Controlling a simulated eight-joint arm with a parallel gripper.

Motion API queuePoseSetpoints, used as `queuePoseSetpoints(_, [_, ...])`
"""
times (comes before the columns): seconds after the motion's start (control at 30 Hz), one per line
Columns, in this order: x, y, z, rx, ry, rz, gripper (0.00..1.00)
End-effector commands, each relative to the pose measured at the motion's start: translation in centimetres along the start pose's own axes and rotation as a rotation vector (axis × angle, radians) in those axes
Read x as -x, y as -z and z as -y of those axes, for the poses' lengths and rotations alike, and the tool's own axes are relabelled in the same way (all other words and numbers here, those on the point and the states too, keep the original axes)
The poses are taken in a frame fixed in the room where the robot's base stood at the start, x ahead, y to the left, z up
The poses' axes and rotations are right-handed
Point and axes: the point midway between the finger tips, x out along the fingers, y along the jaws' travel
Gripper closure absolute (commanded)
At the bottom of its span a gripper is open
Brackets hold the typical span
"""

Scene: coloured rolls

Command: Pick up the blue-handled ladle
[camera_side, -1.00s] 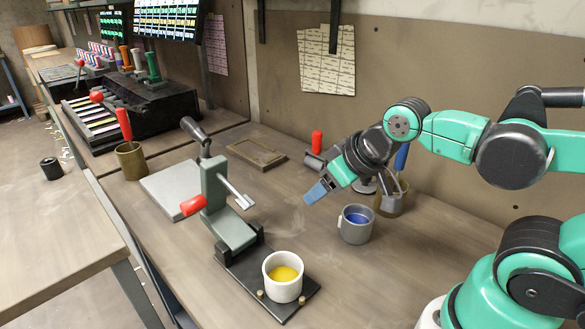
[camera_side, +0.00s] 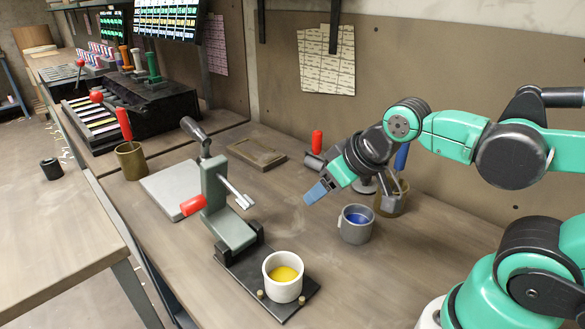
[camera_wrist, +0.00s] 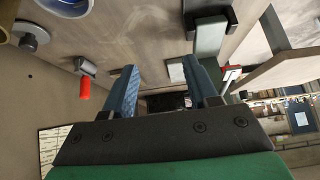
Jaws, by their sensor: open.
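The blue handle (camera_side: 401,157) of the ladle stands up from a brass-coloured pot (camera_side: 400,207) at the right of the bench in the side view. Its lower part is hidden by my arm and the pot. My gripper (camera_side: 316,192) is above the bench, left of the pot and apart from it, with its blue fingers pointing down and left. In the wrist view the fingers (camera_wrist: 162,85) are spread with nothing between them. I cannot make out the blue handle there.
A grey cup with blue contents (camera_side: 357,224) stands before the pot. A white cup of yellow (camera_side: 283,287) sits on a dark base with a grey-green press (camera_side: 222,205). A red-handled tool (camera_side: 317,142) is behind my gripper. A flat frame (camera_side: 257,153) lies near the wall.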

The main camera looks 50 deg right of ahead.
Motion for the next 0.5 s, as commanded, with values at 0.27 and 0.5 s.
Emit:
queuePoseSetpoints(0.27, [0.00,0.00,0.00,0.000,0.000,0.000,0.36])
queuePoseSetpoints(0.5, [0.16,0.42,-0.77,-0.094,-0.018,0.021,0.36])
